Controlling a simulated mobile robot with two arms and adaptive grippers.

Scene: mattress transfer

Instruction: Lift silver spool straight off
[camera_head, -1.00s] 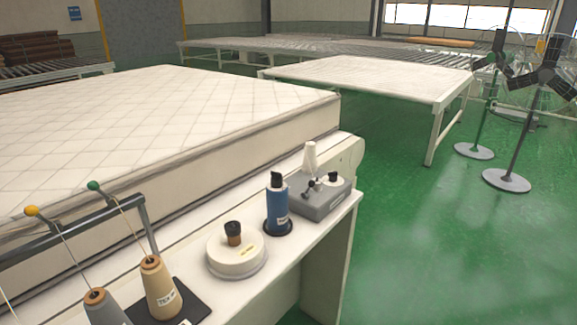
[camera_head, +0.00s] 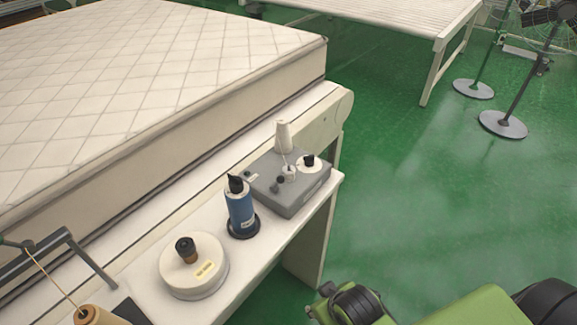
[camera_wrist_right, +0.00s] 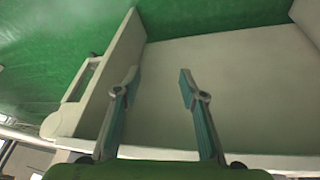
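No clearly silver spool shows now. On the white bench are a blue spool (camera_head: 240,211) upright on a dark round base, a white round base (camera_head: 194,270) with a small dark-topped copper piece, and the top of a tan cone (camera_head: 98,316) cut off by the lower edge. A grey box (camera_head: 292,191) bears a white cone (camera_head: 283,136) and small fittings too small to identify. In the right wrist view my right gripper (camera_wrist_right: 158,80) is open and empty, its teal-padded fingers apart before a pale panel. My left gripper is out of view.
The white bench (camera_head: 148,288) runs alongside a quilted mattress (camera_head: 150,80). A dark rail (camera_head: 35,258) crosses the lower left. A roller table (camera_head: 400,18) and fan stands (camera_head: 502,124) stand behind.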

